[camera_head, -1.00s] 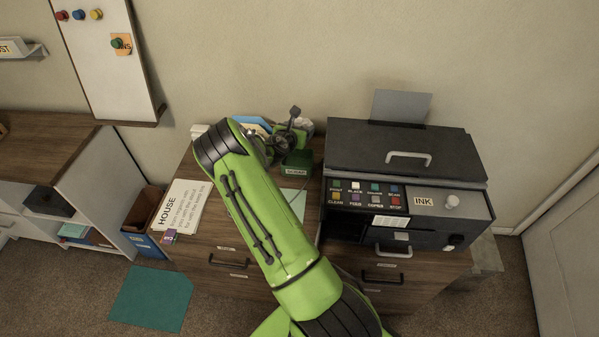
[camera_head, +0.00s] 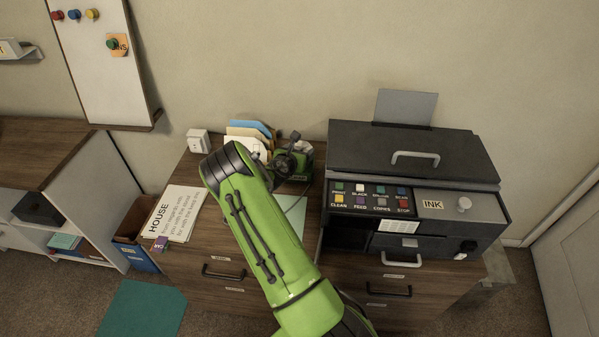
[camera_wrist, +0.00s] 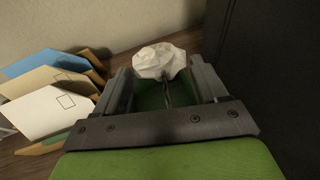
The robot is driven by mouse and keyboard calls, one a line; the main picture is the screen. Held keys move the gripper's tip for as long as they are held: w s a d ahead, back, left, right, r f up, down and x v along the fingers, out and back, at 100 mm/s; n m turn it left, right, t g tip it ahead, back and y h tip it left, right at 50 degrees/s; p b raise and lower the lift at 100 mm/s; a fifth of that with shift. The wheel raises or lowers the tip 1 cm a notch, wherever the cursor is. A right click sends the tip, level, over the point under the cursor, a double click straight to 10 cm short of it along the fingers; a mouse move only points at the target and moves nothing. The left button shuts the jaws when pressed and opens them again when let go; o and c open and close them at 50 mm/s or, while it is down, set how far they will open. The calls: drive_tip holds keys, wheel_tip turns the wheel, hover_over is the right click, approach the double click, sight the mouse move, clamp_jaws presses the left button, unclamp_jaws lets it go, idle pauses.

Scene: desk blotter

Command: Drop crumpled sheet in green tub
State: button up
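The crumpled sheet (camera_wrist: 160,62) is a white wad at the ends of my gripper's fingers (camera_wrist: 162,75) in the wrist view. The fingers sit on either side of it, apparently shut on it. In the head view the sheet (camera_head: 306,147) is partly hidden behind my gripper (camera_head: 296,160). The green tub (camera_head: 299,176), with a pale label on its front, stands at the back of the desk. Its green (camera_wrist: 150,102) shows between the fingers, below the sheet. The sheet is at the tub's opening; whether it touches the tub cannot be told.
Upright folders (camera_head: 247,137) stand left of the tub, close to the gripper. A large dark printer (camera_head: 405,185) stands just right of it. A printed HOUSE sheet (camera_head: 178,214) lies at the desk's left. A pale green sheet (camera_head: 292,212) lies in front of the tub.

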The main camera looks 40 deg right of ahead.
drive_tip(key=o, duration=0.5)
drive_tip(key=shift+a, duration=0.1)
drive_tip(key=p+v, duration=0.2)
drive_tip(key=v, duration=1.3)
drive_tip(key=shift+s+a+r, duration=0.15)
drive_tip(key=shift+a+r, duration=0.1)
